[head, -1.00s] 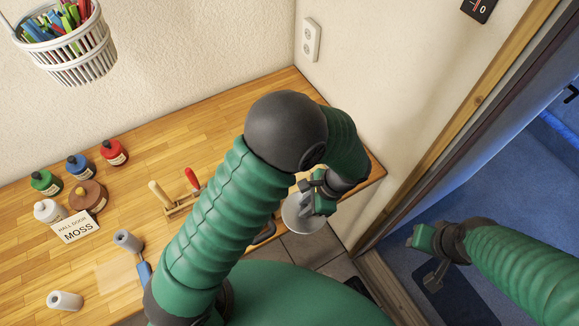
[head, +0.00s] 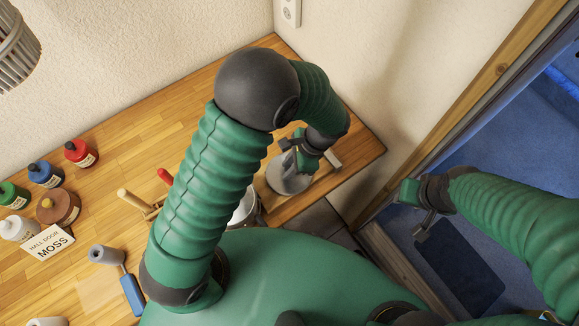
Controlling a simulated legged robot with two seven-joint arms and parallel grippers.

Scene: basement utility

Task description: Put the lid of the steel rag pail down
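The steel lid (head: 286,184) is a grey round disc over the right end of the wooden bench. My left gripper (head: 293,157) is above it and appears shut on its handle; the fingertips are partly hidden. I cannot tell whether the lid touches the bench top. The steel rag pail (head: 245,209) stands at the bench's front edge, left of the lid, mostly hidden behind my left arm; part of its light rim shows. My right gripper (head: 411,208) is off to the right in front of the doorway, away from the lid; its fingers are unclear.
A small pale block (head: 332,160) lies on the bench (head: 362,150) right of the lid. A wall and door frame (head: 440,125) bound the right.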

